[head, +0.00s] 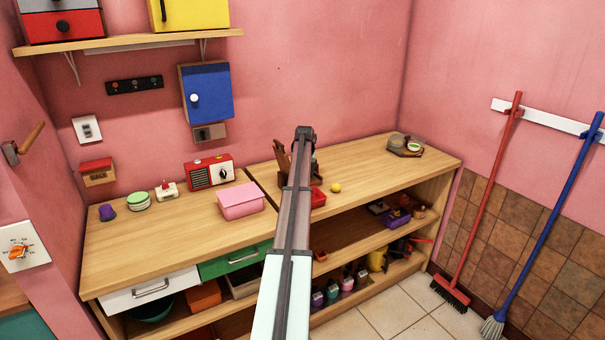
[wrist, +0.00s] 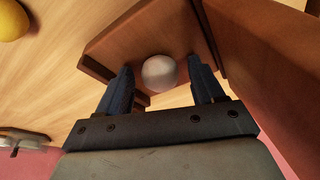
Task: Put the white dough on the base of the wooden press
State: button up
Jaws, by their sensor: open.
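The white dough (wrist: 158,73) is a smooth round ball in the wrist view. It appears to rest on the brown wooden base (wrist: 125,43) of the press. My gripper (wrist: 160,64) is open, with one dark finger on each side of the dough and a visible gap to it on both sides. In the head view the wooden press (head: 283,160) stands on the counter behind my arm, which covers much of it. The dough and my fingers are hidden there.
A yellow ball (head: 336,187) lies on the counter right of the press, also in the wrist view (wrist: 12,20). A pink container (head: 240,201) and a red radio (head: 209,172) stand to the left. The counter's right part is mostly clear.

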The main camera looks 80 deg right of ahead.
jog(key=v, duration=1.2)
jog(key=shift+r, duration=0.15)
jog(key=shift+s, duration=0.15)
